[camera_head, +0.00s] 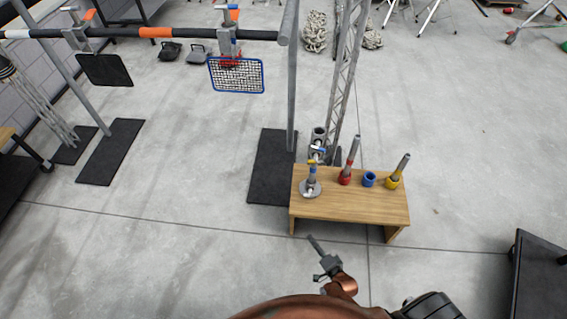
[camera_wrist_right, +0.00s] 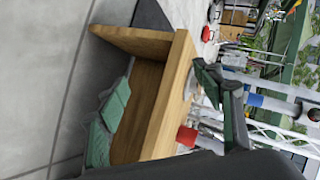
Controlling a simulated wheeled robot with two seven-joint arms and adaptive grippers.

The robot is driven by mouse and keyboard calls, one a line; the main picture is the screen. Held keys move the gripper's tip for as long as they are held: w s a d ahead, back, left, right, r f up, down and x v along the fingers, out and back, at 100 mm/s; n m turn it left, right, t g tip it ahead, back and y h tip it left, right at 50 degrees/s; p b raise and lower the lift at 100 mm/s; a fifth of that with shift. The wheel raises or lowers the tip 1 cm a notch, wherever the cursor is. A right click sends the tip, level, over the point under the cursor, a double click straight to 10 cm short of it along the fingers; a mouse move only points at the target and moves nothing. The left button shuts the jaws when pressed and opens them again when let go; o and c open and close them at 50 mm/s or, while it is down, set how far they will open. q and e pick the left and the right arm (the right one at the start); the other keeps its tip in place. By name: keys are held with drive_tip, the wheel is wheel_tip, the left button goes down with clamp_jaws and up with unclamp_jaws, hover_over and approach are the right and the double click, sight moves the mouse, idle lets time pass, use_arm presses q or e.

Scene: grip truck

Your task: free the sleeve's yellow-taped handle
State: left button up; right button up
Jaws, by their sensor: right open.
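A wooden bench (camera_head: 350,208) stands on the floor. At its left end is an upright grey clamp-like piece on a round base (camera_head: 310,189), with small blue and yellow-orange bits. Whether one is the yellow-taped handle is too small to tell. A grey rod stands in a red sleeve (camera_head: 345,179), and another leans in a yellow sleeve (camera_head: 392,183). A blue ring (camera_head: 369,179) sits between them. My right gripper (camera_head: 314,243) is just in front of the bench. In the right wrist view its green fingers (camera_wrist_right: 170,110) are apart, with the bench beyond. My left gripper is not in view.
A grey post and lattice mast (camera_head: 345,75) rise behind the bench beside a black mat (camera_head: 271,165). A horizontal pipe (camera_head: 190,34) carries clamps and a blue-framed mesh (camera_head: 236,75). A dark cart (camera_head: 538,275) stands at right.

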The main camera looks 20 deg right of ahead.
drive_tip(key=w+d+r+m+t+h+b, duration=0.25)
drive_tip(key=w+r+m+t+b, duration=0.2)
drive_tip(key=w+r+m, duration=0.6)
drive_tip(key=m+t+h+b, duration=0.3)
drive_tip(key=m+h+b, duration=0.35)
drive_tip(key=m, duration=0.85)
approach(316, 161)
drive_tip(key=w+h+p, duration=0.1)
drive_tip(key=w+p, duration=0.1)
drive_tip(key=w, duration=0.1)
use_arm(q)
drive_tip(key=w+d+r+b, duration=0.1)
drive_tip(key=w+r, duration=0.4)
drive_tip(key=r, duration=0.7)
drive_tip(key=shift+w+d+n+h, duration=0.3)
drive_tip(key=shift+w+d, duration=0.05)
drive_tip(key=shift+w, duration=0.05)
use_arm(e)
drive_tip(key=shift+g, duration=0.25)
drive_tip(key=shift+s+d+x, duration=0.1)
drive_tip(key=shift+d+x, duration=0.05)
drive_tip(key=shift+x, duration=1.75)
drive_tip(key=shift+s+d+x, duration=0.1)
drive_tip(key=shift+d+x, duration=0.1)
drive_tip(key=shift+x, duration=1.65)
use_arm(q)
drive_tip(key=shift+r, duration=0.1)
use_arm(e)
drive_tip(key=shift+r, duration=0.1)
drive_tip(key=shift+c, duration=0.7)
